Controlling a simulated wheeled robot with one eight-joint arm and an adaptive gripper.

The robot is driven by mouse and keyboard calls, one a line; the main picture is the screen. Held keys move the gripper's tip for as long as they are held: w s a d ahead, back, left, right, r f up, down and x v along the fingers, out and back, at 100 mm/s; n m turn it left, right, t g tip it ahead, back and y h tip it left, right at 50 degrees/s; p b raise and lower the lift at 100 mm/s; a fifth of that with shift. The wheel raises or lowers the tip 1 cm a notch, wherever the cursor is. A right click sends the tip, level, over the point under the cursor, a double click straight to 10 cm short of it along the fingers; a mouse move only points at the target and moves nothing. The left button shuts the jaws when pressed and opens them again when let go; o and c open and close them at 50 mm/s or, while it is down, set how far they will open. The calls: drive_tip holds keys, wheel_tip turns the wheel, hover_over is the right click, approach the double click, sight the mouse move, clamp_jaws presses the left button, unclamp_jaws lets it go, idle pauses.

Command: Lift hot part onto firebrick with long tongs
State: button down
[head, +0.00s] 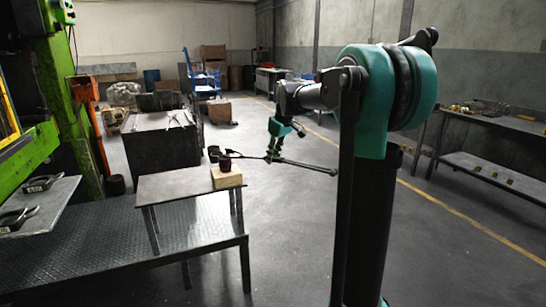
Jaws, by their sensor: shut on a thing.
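My gripper (271,157) is shut on the long dark tongs (308,166), whose handles stick out to its right. The tong jaws reach left to a small dark reddish cylindrical part (225,165) at the pale firebrick (228,180). The part appears to be on top of the brick. I cannot tell whether the jaws still pinch it. The firebrick sits at the right end of a small grey raised table (172,186). A second dark round piece (214,151) shows just behind the part; its support is unclear.
The small table stands by a larger metal-plate bench (95,245). A green press (60,110) with side trays is at left. A dark cabinet (160,145) stands behind. Shelved workbenches (490,125) are at right. The floor between is clear.

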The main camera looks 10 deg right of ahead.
drive_tip(key=shift+s, duration=0.1)
drive_tip(key=s+d+r, duration=0.2)
drive_tip(key=s+d, duration=0.9)
drive_tip(key=s, duration=0.1)
drive_tip(key=shift+s+d, duration=0.2)
idle(0.7)
